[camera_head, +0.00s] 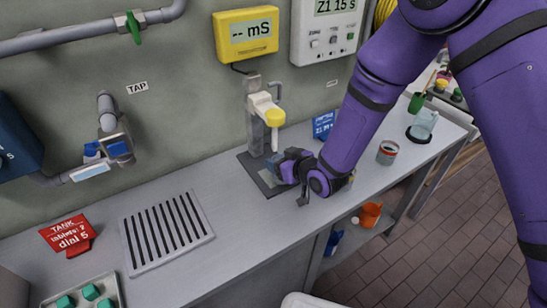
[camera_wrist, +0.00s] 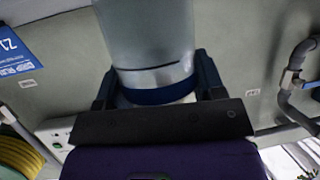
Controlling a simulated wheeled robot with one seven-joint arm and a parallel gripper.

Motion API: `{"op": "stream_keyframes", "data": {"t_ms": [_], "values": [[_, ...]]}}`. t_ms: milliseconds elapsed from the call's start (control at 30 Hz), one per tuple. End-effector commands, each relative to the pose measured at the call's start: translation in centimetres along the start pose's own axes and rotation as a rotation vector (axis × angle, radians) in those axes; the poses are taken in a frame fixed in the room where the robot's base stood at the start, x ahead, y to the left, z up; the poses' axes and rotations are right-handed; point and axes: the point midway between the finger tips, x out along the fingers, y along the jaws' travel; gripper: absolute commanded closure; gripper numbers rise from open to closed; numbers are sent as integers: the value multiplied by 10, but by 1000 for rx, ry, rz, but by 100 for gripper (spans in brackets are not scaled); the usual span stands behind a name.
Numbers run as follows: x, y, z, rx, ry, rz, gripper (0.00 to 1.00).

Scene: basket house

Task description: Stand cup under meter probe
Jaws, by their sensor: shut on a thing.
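The meter probe (camera_head: 271,116) is a pale arm with a yellow tip on a grey stand (camera_head: 254,128) with a dark base plate (camera_head: 252,168). My gripper (camera_head: 283,169) is low at the front right of this base plate, below and slightly right of the probe tip. In the wrist view my gripper (camera_wrist: 158,92) is shut on a clear, frosted cup (camera_wrist: 152,38), with dark fingers on both sides of it. In the head view the cup is mostly hidden by my gripper, and I cannot tell whether it touches the plate.
A yellow meter (camera_head: 246,34) showing "-- mS" hangs above the stand. A can (camera_head: 387,152) and a clear vessel (camera_head: 423,124) stand to the right.

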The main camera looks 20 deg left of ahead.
Motion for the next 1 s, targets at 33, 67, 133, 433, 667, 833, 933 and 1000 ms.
{"op": "stream_keyframes", "data": {"t_ms": [33, 67, 133, 433, 667, 833, 933, 1000], "values": [[7, 0, -3, -1, 2, 0, 63], [12, 0, -5, -1, 2, 0, 63], [23, 0, -10, -1, 3, 0, 63], [37, 0, 1, -1, 1, 0, 63], [37, 0, 1, -1, 1, 0, 63], [38, 0, 4, -1, 0, 0, 21], [38, 0, 3, -1, 1, 0, 12], [38, 0, 3, -1, 1, 0, 12]]}}
